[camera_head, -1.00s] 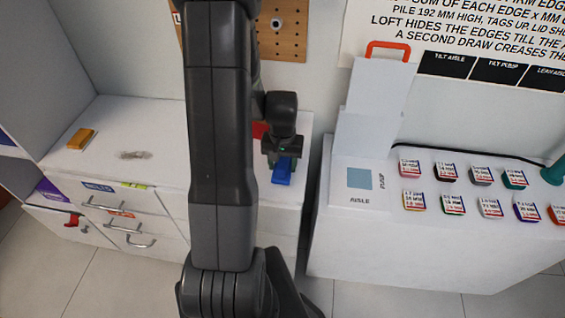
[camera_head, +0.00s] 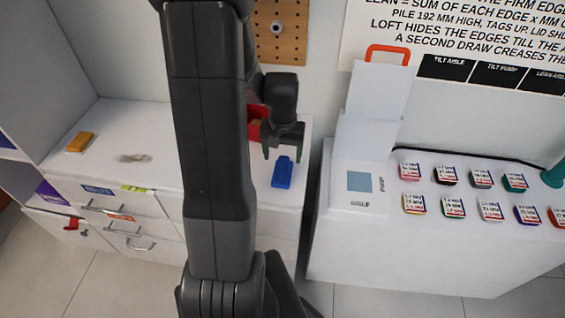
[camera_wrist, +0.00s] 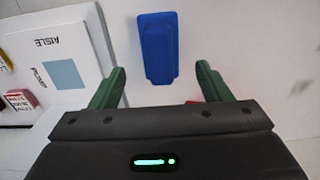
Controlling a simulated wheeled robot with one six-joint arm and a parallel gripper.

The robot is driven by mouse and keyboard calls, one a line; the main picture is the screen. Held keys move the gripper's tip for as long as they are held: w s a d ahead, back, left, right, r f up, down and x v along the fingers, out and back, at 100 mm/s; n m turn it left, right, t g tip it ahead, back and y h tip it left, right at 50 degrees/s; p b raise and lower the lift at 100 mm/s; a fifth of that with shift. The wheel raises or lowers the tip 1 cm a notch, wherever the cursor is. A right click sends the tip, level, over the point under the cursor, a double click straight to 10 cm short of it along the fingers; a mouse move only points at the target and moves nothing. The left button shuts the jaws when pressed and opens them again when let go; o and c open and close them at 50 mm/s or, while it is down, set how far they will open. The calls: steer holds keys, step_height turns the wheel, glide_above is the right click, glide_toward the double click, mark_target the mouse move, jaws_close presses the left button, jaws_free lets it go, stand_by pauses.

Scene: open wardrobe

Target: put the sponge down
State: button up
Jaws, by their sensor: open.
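A blue block (camera_head: 283,173), apparently the sponge, lies on the white drawer unit's top (camera_head: 215,165), near its right end. My gripper (camera_head: 283,152) is open and empty, apart from the block and raised a little above and behind it. In the wrist view the blue block (camera_wrist: 158,45) lies ahead of the two spread green fingers, lined up roughly with the gap between them. The whole block shows there, and neither finger touches it.
A red box (camera_head: 257,122) stands behind my gripper, partly hidden by my arm. An orange block (camera_head: 81,142) and a grey smudge (camera_head: 135,157) are on the left top. Across a gap at right, a white counter (camera_head: 400,255) bears several labelled tags and a white stand (camera_head: 370,120).

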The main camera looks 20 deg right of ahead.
mark_target(283, 165)
step_height(283, 165, up, 6)
stand_by(0.5)
step_height(283, 165, down, 12)
steer(key=shift+w+r, duration=0.1)
steer(key=shift+r, duration=0.5)
stand_by(0.3)
